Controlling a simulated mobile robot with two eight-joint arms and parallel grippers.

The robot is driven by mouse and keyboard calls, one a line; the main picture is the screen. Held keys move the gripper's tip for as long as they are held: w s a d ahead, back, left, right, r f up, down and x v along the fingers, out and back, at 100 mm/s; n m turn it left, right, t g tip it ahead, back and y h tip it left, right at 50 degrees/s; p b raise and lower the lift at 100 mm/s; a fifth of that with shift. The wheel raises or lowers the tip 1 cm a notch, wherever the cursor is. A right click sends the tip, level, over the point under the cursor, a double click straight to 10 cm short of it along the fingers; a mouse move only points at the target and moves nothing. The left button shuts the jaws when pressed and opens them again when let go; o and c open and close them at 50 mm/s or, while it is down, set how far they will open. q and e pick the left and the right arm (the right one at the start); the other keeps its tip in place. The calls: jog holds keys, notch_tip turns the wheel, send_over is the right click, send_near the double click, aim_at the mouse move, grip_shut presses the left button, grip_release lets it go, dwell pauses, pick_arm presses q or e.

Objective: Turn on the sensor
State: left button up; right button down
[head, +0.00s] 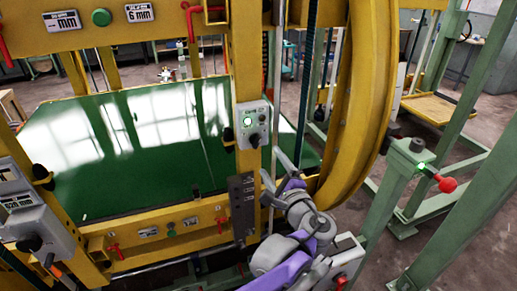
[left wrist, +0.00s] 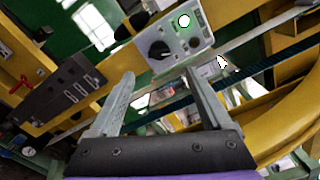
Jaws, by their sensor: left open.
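The sensor appears to be a grey control box (head: 264,113) on a yellow upright in the head view. It has a glowing green light at its upper left and a black knob below. In the left wrist view the box (left wrist: 201,42) lies just beyond my fingertips, with its black knob (left wrist: 158,49) and a bright light (left wrist: 184,20). My left gripper (head: 269,162) is just below the box in the head view. It is open and empty, and in the left wrist view (left wrist: 160,73) its fingers are spread below the knob. Contact with the knob is not visible. My right gripper is out of view.
A dark slotted plate (head: 242,207) is fixed on the upright left of my gripper. A large yellow ring (head: 352,110) curves close on the right. A green post (head: 396,182) carries a red-knobbed lever (head: 447,185). Another grey box (head: 35,232) is at the far left.

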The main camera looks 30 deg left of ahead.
aim_at(256, 141)
pick_arm(q)
jog(key=x, duration=0.9)
jog(key=shift+w+a+p, duration=0.15)
jog(key=shift+a+p, duration=0.05)
jog(key=shift+p, duration=0.2)
grip_shut()
jog(key=shift+m+b, duration=0.3)
jog(key=shift+m, duration=1.2)
grip_release()
